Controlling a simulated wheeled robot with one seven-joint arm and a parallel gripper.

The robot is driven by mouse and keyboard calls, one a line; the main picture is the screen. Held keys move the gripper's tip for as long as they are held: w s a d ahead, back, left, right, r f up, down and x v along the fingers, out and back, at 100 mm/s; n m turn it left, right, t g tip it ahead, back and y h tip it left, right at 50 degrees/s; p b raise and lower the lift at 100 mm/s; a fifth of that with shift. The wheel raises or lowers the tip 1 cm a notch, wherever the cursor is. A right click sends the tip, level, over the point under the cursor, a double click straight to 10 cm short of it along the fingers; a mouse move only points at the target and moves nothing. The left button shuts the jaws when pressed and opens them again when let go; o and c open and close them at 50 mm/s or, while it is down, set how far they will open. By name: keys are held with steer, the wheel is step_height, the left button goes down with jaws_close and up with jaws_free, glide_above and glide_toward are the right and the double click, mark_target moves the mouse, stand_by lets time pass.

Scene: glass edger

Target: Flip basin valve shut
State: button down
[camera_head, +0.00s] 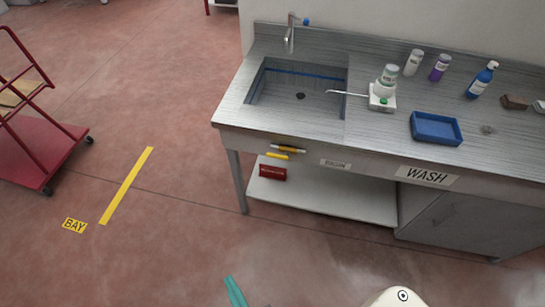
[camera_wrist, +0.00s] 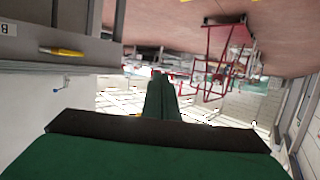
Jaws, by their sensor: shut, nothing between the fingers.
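The basin valve shows as a yellow lever (camera_head: 288,149) on the front panel of the wash counter, below the sink basin (camera_head: 298,95). The lever lies roughly along the panel; a second short yellow strip (camera_head: 277,156) shows just below it. In the wrist view a yellow lever (camera_wrist: 62,52) is at the upper left, on the grey panel. My gripper (camera_wrist: 161,78) has its green fingers together, with nothing between them, to the right of the lever and apart from it.
The steel counter (camera_head: 240,113) carries a tap (camera_head: 291,34), several bottles, a white dispenser (camera_head: 382,97) and a blue tray (camera_head: 436,129). A red box (camera_head: 272,173) sits on the lower shelf (camera_head: 330,198). A red trolley (camera_head: 45,160) stands at left. The floor before the counter is clear.

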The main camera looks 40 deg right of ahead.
steer(key=w+d+m+g+h, duration=0.2)
steer(key=w+d+m+h, duration=0.25)
steer(key=w+d, duration=0.95)
steer(key=w+d+r+m+g+h, duration=0.1)
steer(key=w+d+r+m+h, duration=0.1)
steer(key=d, duration=0.4)
steer(key=w+d+r+m+g+h, duration=0.2)
steer(key=w+d+r+h, duration=0.1)
steer(key=w+d, duration=0.3)
steer(key=shift+d+r, duration=0.2)
steer(key=shift+r, duration=0.6)
steer(key=shift+w, duration=0.1)
glide_above(273, 156)
steer(key=s+a, duration=0.1)
step_height(273, 156, down, 2)
steer(key=f, duration=0.1)
steer(key=shift+s+a+f, duration=0.15)
steer(key=shift+a+f, duration=0.05)
steer(key=shift+f, duration=0.35)
steer(key=shift+s+a+f, duration=0.15)
steer(key=shift+f, duration=1)
steer(key=shift+d+h, duration=0.15)
steer(key=shift+h, duration=0.1)
